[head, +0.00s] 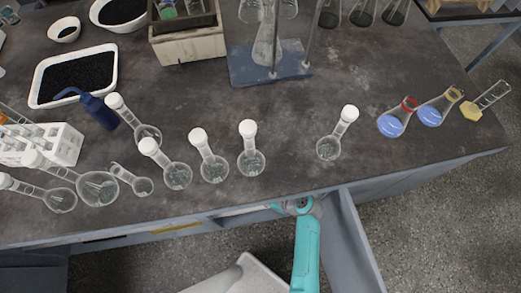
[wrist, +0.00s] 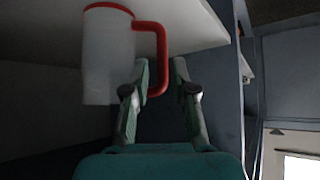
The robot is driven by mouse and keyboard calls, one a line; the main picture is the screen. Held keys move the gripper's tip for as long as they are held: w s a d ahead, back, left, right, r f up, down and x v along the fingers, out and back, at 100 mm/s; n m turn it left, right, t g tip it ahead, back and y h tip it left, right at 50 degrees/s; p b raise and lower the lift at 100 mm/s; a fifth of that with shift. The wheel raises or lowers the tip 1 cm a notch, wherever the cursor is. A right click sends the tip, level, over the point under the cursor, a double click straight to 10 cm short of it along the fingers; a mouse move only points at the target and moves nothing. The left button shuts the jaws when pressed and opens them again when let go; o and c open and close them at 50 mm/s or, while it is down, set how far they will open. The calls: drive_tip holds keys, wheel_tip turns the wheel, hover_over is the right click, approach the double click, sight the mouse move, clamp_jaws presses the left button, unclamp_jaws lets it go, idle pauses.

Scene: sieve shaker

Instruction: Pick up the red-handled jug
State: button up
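The white jug (wrist: 108,60) with a red rim and a red handle (wrist: 158,50) stands at upper left in the wrist view. My gripper (wrist: 161,72) is open, its two fingers apart on either side of the handle's outer bar. The left finger overlaps the gap between jug body and handle in the picture. I cannot tell whether either finger touches the handle. In the head view my teal arm reaches to the bench's front edge; the fingers and the jug are hidden beneath the benchtop.
In the wrist view a pale board (wrist: 50,35) lies beside and behind the jug, and a grey-blue panel (wrist: 225,90) stands close to the right. In the head view the dark benchtop (head: 280,110) carries several flasks above my arm, including one stoppered flask (head: 330,148).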

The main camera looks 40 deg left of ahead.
drive_tip(key=shift+x, duration=2.4)
drive_tip(key=shift+s+d+f, duration=0.1)
drive_tip(key=shift+d, duration=0.1)
clamp_jaws()
